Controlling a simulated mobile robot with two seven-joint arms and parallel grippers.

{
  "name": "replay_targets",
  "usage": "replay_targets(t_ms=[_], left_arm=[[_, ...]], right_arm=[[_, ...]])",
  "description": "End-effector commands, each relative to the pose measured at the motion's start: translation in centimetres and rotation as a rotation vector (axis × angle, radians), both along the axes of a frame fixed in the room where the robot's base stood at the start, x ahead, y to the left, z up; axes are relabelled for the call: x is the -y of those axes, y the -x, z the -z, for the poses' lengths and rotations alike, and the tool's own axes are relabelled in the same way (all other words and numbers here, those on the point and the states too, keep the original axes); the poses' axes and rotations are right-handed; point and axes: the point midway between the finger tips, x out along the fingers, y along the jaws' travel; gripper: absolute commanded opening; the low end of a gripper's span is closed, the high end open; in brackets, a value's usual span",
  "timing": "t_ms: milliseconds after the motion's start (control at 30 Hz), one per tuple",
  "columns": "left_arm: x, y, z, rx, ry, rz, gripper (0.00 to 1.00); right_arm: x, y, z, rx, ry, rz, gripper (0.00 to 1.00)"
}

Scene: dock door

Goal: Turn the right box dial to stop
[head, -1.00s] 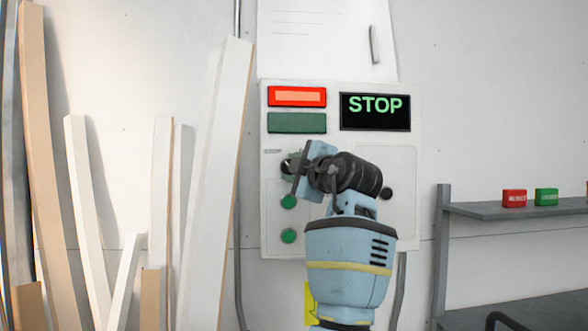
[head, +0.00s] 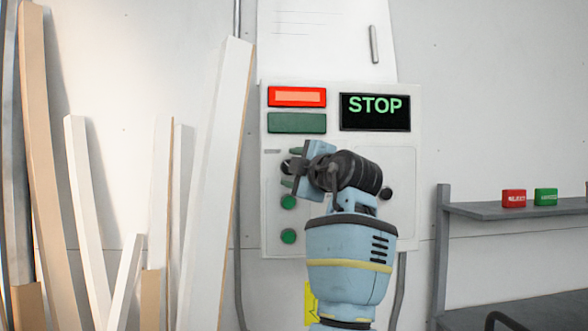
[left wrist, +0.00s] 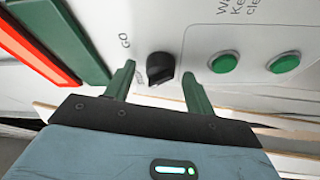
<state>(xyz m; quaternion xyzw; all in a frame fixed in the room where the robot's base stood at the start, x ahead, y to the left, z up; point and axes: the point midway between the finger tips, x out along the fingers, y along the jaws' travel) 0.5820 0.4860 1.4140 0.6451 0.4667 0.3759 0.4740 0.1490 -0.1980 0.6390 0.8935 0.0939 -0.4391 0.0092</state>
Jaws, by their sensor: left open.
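The control box (head: 409,235) is on the wall, and its black display (head: 375,111) reads STOP in green. My left gripper (head: 289,167) is at the box's left side, open, with one green finger above and one below the small black dial (head: 285,165). In the left wrist view the dial (left wrist: 161,68) sits between and just beyond the open fingertips (left wrist: 160,80). Neither finger appears to grip it. A GO label is printed beside it; another label is partly hidden by a finger. My right gripper is not in view.
Two green buttons (head: 288,202) are below the dial. A lit red panel (head: 297,97) and a dark green panel (head: 297,123) are above. Boards (head: 215,190) lean left; a shelf (head: 480,211) is right.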

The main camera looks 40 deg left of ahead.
Motion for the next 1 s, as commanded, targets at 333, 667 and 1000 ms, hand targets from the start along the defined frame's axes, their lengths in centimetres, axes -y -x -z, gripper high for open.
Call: replay_targets(t_ms=[333,667,1000], left_arm=[[2.7,0.6,0.3,0.0,-0.001,0.003,0.55],[6.9,2.0,0.5,-0.001,0.0,0.001,0.55],[7.5,2.2,0.3,0.001,0.0,0.0,0.55]], right_arm=[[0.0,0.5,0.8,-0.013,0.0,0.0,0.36],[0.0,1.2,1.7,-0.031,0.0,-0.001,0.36],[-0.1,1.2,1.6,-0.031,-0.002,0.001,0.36]])
